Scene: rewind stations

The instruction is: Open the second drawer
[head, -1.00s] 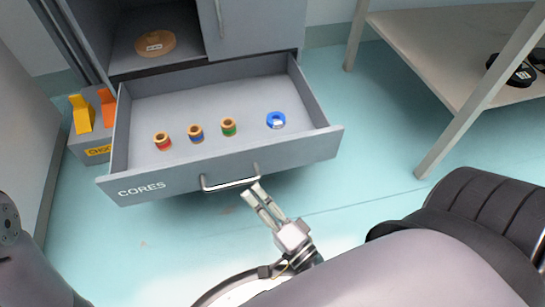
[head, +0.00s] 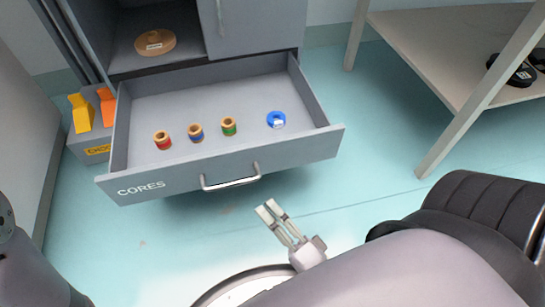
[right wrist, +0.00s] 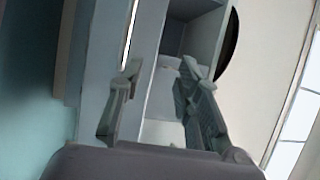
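The grey drawer labelled CORES (head: 185,180) is pulled out from the cabinet in the head view. Its silver handle (head: 231,183) is at the middle of its front. Inside are several small cores, among them a red-banded core (head: 163,141), a green-banded core (head: 229,127) and a blue ring (head: 276,119). My right gripper (head: 268,209) is below and right of the handle, apart from it, with its two fingers spread and nothing between them. The right wrist view shows its fingers (right wrist: 155,90) apart as well. My left gripper is not in view.
A cabinet (head: 255,28) stands above the drawer, with a wooden disc (head: 155,42) on its shelf. A grey box (head: 92,149) with yellow and orange pieces is left of the drawer. A table (head: 440,45) stands at the right. Floor between is clear.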

